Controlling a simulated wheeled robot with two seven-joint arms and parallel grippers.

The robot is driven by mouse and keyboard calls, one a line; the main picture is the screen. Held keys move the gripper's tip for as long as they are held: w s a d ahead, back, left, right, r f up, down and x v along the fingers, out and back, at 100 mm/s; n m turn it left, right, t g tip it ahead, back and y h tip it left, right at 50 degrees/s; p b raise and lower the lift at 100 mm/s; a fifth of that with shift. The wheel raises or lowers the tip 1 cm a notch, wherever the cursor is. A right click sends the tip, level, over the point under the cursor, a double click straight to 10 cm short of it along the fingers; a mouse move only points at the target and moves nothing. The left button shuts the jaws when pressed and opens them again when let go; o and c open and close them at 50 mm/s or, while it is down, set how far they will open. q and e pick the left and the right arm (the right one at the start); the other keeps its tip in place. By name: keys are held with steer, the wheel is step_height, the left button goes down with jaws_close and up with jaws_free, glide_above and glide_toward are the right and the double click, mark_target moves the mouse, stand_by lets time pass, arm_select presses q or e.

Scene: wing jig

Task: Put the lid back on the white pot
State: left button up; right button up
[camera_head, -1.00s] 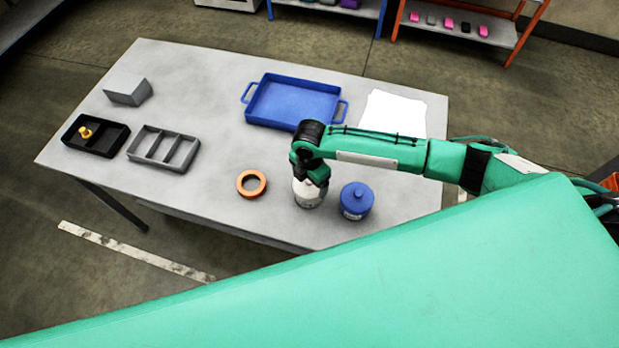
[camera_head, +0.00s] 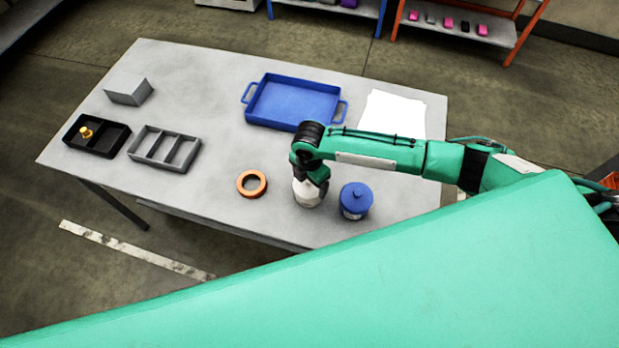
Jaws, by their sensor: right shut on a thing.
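The white pot (camera_head: 306,194) stands near the front edge of the grey table, between an orange ring and a blue pot. My right gripper (camera_head: 312,179) points down at the pot's top, right over it. It is shut on the pot's lid, which is mostly hidden by the fingers. I cannot tell whether the lid touches the rim all round. My left gripper is not in view.
A blue lidded pot (camera_head: 356,200) stands close on the right, the orange ring (camera_head: 252,184) on the left. The table's left middle is clear.

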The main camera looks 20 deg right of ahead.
stand_by(0.3)
steer(key=o, duration=0.9)
steer(key=shift+c, duration=0.2)
steer(key=shift+r, duration=0.1)
steer(key=shift+r+p, duration=3.4)
steer(key=shift+p, duration=0.1)
jaws_close()
